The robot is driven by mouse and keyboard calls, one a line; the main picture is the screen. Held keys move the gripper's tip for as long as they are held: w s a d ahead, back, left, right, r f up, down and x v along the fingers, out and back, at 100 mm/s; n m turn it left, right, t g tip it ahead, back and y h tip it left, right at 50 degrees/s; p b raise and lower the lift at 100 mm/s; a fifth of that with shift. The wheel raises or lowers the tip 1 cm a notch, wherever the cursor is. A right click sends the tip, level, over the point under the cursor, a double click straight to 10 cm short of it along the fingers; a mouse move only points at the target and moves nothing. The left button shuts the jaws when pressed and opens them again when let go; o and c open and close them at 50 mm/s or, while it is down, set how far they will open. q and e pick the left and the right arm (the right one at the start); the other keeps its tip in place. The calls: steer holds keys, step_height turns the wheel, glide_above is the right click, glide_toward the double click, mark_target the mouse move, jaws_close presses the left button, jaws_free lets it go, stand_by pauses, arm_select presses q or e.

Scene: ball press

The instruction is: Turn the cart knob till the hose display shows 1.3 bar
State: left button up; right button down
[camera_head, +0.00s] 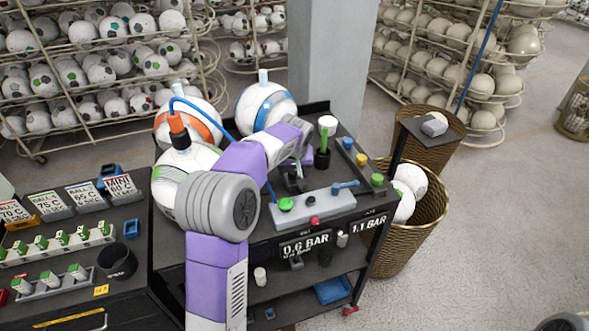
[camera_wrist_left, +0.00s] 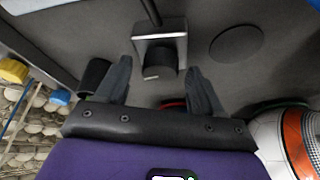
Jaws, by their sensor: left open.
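My left gripper (camera_head: 297,172) reaches over the cart top from the front, and its arm hides part of the cart. In the left wrist view the open gripper (camera_wrist_left: 159,72) has one finger on each side of a small dark knob (camera_wrist_left: 158,72) on a square metal block (camera_wrist_left: 160,45). I cannot tell whether the fingers touch it. On the cart front one display (camera_head: 306,245) reads 0.6 BAR and another display (camera_head: 368,224) reads 1.1 BAR. The right gripper is not in view.
A grey box (camera_head: 315,209) on the cart top carries a green button, a red button and a blue lever. Balls (camera_head: 265,108) stand at the cart's back. Wicker baskets (camera_head: 430,215) stand to the right. A table with labelled signs (camera_head: 85,197) adjoins on the left.

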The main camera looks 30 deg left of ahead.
arm_select(q)
steer(key=c, duration=1.1)
steer(key=shift+o, duration=0.2)
steer(key=shift+r+m, duration=0.1)
steer(key=shift+m, duration=0.3)
steer(key=m+h+p, duration=0.1)
steer(key=m, duration=0.1)
steer(key=m+h+p, duration=0.1)
steer(key=m+p, duration=0.1)
steer(key=m, duration=0.1)
steer(key=shift+a+t, duration=0.2)
steer(key=shift+t, duration=0.2)
steer(key=m+h+p, duration=0.2)
steer(key=m, duration=0.3)
steer(key=shift+m+g, duration=0.3)
steer(key=shift+m, duration=0.1)
steer(key=o, duration=1.1)
steer(key=shift+c, duration=0.2)
